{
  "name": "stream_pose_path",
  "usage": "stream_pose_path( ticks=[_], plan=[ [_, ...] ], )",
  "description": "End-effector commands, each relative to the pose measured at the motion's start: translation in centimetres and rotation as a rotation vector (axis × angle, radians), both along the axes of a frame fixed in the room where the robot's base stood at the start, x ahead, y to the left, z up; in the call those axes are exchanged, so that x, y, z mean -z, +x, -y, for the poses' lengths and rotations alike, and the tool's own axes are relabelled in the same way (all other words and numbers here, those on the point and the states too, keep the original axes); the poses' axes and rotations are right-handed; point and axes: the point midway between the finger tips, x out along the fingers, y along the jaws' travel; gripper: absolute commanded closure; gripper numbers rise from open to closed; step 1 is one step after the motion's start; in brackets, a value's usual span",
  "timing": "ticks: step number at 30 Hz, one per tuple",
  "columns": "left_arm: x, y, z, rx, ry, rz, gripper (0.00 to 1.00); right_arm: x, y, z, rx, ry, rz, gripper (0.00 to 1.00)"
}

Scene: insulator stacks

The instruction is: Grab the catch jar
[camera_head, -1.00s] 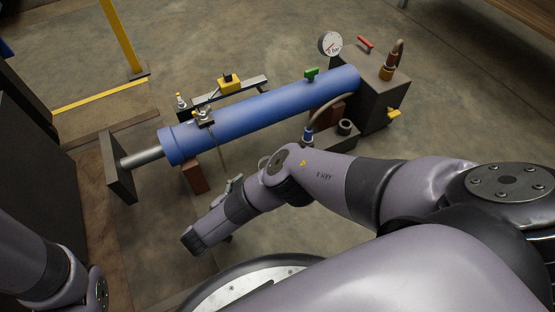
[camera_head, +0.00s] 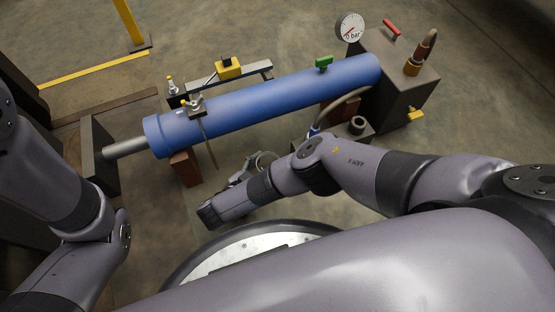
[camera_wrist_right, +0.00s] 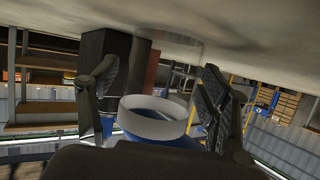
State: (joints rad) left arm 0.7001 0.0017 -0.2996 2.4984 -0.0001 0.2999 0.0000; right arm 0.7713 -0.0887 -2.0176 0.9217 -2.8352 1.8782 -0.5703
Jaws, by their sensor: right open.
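The catch jar (camera_wrist_right: 155,112) shows in the right wrist view as a clear, round vessel with a pale rim. It sits between the two spread fingers of my right gripper (camera_wrist_right: 157,78), with a gap showing on the finger sides. Its lower part is hidden behind the gripper body. In the head view a small greyish ring, probably the jar (camera_head: 265,160), shows by the right gripper (camera_head: 248,170), below the blue cylinder (camera_head: 265,105). The right gripper is open there, partly hidden by its own wrist. My left arm comes in at the left, but its gripper is not visible.
The blue cylinder's rod meets a dark end plate (camera_head: 97,155) at left; a dark block (camera_head: 400,85) with a gauge (camera_head: 350,28) stands at right. A hose (camera_head: 345,105) and a brown support (camera_head: 185,167) are near the right gripper.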

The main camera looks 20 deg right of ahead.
Motion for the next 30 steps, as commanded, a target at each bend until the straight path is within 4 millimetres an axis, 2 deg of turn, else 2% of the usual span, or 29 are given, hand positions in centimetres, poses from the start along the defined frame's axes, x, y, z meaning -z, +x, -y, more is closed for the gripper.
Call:
stream_pose_path(
  ticks=[8,16,30],
  plan=[
    [0.09,0.22,0.08,0.002,0.000,-0.005,0.60,0.11,-0.10,-0.22,-0.004,0.001,0.000,0.29],
    [0.16,-0.42,-0.11,0.003,-0.003,0.007,0.60,0.10,-0.08,-0.18,-0.003,0.000,0.000,0.47],
    [0.12,-0.07,-0.04,0.002,-0.002,0.001,0.60,0.10,-0.07,-0.16,-0.003,0.000,0.000,0.78]
  ],
)
